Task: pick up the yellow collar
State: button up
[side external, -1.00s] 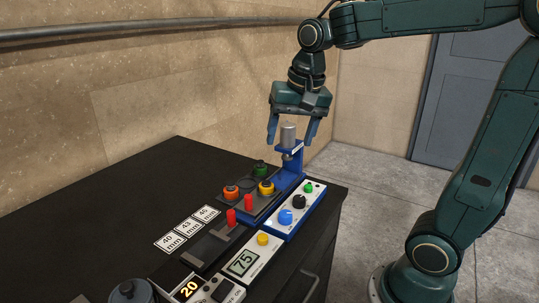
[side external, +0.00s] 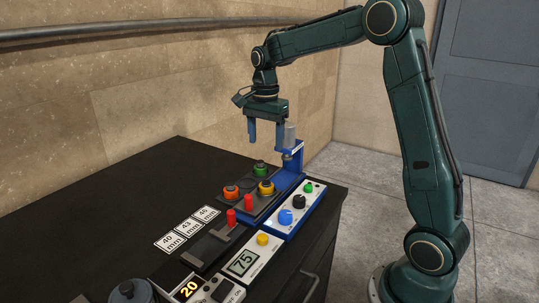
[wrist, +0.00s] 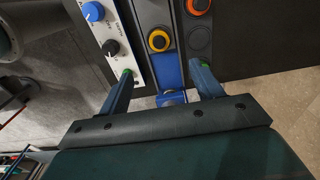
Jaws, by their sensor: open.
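My gripper (side external: 268,139) points down, open and empty, above the rack's far end and close to the press. In the wrist view the yellow collar (wrist: 159,40) lies beyond the fingertips, between their lines, and the orange collar (wrist: 198,5) is at the top edge. The green collar (wrist: 197,62) is mostly hidden by the right finger.
The blue press (side external: 287,174) with a grey cylinder (side external: 290,134) rises close to my gripper. A white control panel (side external: 293,213) with knobs runs alongside. Red handles (side external: 248,203) stand nearer the camera. The black table (side external: 150,190) is clear at left.

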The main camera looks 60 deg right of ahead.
send_over(266, 182)
jog(key=shift+f, duration=4.3)
jog(key=shift+f, duration=2.6)
jog(key=c, duration=1.2)
jog(key=shift+r, duration=0.1)
notch_tip(266, 182, up, 20)
jog(key=shift+f, duration=0.1)
